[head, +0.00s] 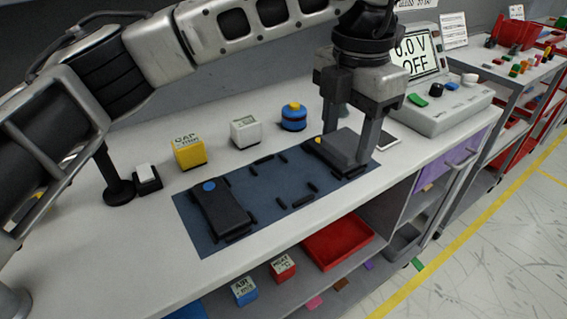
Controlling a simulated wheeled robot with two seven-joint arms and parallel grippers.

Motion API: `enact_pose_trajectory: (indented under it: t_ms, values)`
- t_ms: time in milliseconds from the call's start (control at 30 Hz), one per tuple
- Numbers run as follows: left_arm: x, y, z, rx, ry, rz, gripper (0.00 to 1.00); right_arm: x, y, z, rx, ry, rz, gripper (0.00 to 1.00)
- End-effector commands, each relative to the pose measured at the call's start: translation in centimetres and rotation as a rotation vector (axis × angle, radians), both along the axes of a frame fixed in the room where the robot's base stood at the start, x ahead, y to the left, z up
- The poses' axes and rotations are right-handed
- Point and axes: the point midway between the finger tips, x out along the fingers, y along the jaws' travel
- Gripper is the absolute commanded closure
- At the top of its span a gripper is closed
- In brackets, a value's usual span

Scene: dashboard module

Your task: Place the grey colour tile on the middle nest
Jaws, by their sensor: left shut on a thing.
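My left gripper (350,138) reaches down from the top over the right end of the dark blue mat (262,214). Its fingers are shut on a flat grey block (343,149) with a yellow dot at its left end. The block is at the right nest; I cannot tell whether it touches the mat. The middle nest (283,184) is empty, marked by short black bars. A dark block (222,210) with a blue dot sits in the left nest. I cannot tell whether the held block is the grey colour tile. My right gripper is not in view.
Behind the mat stand a yellow cube (188,153), a white display cube (246,132) and a blue round part (293,118). A black stand (118,188) is at left, a meter (436,100) at right. A red tray (338,243) is on the shelf below.

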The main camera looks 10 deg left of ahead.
Motion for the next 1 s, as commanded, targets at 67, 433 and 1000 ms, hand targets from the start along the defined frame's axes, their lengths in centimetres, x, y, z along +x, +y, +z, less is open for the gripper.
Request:
enact_pose_trajectory:
  t_ms: [67,433,1000]
  values:
    - [0.8,2.2,-0.9,0.0,0.003,0.006,0.69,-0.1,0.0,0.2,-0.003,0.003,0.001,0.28]
    - [3.3,8.6,-6.4,0.001,0.002,0.0,0.69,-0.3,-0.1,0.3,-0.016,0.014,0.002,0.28]
    - [4.1,10.3,-11.7,-0.001,-0.001,-0.003,0.69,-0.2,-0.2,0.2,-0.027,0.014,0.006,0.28]
